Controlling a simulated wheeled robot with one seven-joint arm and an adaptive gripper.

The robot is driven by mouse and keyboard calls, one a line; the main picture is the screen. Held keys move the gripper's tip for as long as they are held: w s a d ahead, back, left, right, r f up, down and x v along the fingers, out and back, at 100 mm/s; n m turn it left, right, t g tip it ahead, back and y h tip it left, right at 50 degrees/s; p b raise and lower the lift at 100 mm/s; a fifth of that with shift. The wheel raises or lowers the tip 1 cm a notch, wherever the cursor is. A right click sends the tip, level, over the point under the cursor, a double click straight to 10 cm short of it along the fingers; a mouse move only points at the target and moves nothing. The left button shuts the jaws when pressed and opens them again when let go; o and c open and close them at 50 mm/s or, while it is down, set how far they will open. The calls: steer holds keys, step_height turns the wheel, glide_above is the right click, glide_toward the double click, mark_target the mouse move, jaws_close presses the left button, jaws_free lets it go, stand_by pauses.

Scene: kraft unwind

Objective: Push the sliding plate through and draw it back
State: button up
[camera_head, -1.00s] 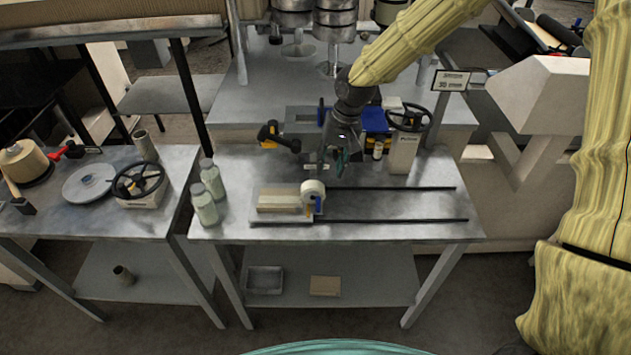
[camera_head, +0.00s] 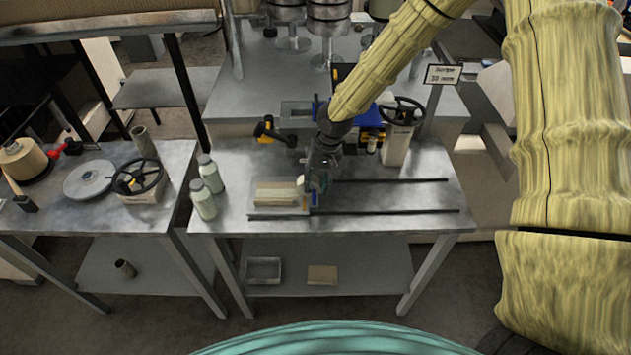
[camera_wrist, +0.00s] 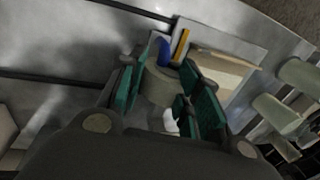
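The sliding plate (camera_head: 272,209) sits at the left end of two dark rails on the metal bench. It carries a pale block (camera_head: 275,192) and, at its right end, a whitish round knob (camera_head: 301,184) with blue and yellow parts beside it. My gripper (camera_head: 312,192) is low over the plate's right end and partly hides the knob. In the wrist view the plate (camera_wrist: 228,42) lies beyond the fingers, and the knob (camera_wrist: 160,88) stands between the green finger pads (camera_wrist: 165,98). The fingers are apart around it; firm contact on both sides does not show.
The rails (camera_head: 390,181) run clear to the right. Two pale bottles (camera_head: 203,200) stand left of the plate. A yellow-black tool (camera_head: 268,131), blue parts and a handwheel (camera_head: 402,110) on a box stand behind. A second bench (camera_head: 75,210) is at left.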

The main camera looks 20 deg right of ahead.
steer(key=shift+f, duration=0.4)
steer(key=shift+a, duration=0.1)
steer(key=shift+c, duration=0.2)
jaws_close()
